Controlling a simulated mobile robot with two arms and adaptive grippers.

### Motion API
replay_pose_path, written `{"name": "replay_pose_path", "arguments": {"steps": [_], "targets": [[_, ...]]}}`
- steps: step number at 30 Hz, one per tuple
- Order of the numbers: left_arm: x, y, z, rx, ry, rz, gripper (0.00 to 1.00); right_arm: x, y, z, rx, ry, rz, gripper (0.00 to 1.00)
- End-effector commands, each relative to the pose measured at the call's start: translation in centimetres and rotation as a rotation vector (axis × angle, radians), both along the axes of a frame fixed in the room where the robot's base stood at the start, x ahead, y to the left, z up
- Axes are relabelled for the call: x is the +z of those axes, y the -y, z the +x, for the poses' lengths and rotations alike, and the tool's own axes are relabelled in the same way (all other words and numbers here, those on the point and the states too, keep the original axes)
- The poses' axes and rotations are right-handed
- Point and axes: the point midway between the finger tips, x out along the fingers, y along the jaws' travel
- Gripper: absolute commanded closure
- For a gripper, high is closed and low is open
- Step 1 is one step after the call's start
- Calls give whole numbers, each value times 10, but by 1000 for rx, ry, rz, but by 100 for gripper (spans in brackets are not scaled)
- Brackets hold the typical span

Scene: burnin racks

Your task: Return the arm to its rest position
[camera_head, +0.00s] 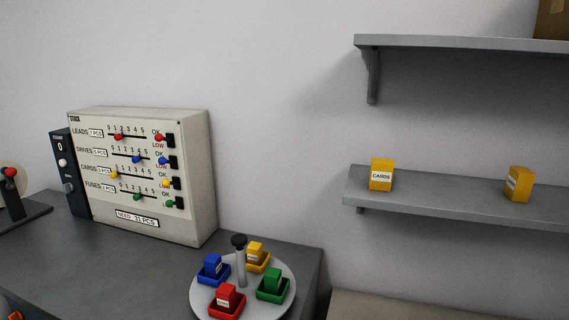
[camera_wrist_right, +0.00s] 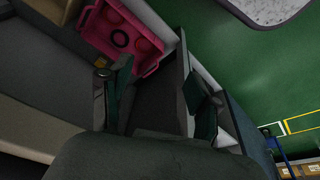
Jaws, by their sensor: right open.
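My right gripper (camera_wrist_right: 160,95) shows only in the right wrist view. Its two dark fingers stand apart, with nothing seen between them. In that view the gripper is beside a pink-red tray (camera_wrist_right: 158,67) with a dark ring in it. Neither gripper and no clear part of my arms shows in the head view. My left gripper is out of sight.
The dark bench (camera_head: 62,265) holds a panel box with coloured sliders (camera_head: 195,150) and a round turntable (camera_head: 203,312) with coloured bins. Two grey wall shelves (camera_head: 440,43) are at right; the lower shelf (camera_head: 440,195) carries yellow boxes (camera_head: 381,175). Green floor (camera_wrist_right: 245,65) shows below.

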Motion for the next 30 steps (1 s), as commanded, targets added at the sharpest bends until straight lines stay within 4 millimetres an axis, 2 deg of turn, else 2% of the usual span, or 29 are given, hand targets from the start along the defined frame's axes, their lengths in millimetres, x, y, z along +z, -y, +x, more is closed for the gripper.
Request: {"name": "replay_pose_path", "arguments": {"steps": [1,6,9,13,18,21,24,30], "targets": [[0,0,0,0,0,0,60,-30,1,-8,2,-23,-3,38],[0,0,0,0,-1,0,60,-115,6,-44,10,-61,-8,38],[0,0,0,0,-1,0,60,-157,11,-74,14,-84,-11,38],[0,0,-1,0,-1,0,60,-200,19,-118,21,-112,-15,38],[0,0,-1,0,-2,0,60,-230,28,-167,28,-135,-20,38],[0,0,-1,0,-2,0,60,-237,32,-183,31,-141,-21,38],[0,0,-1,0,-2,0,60,-240,33,-191,32,-144,-21,38],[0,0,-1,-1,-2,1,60,-240,34,-192,32,-143,-21,40]]}}
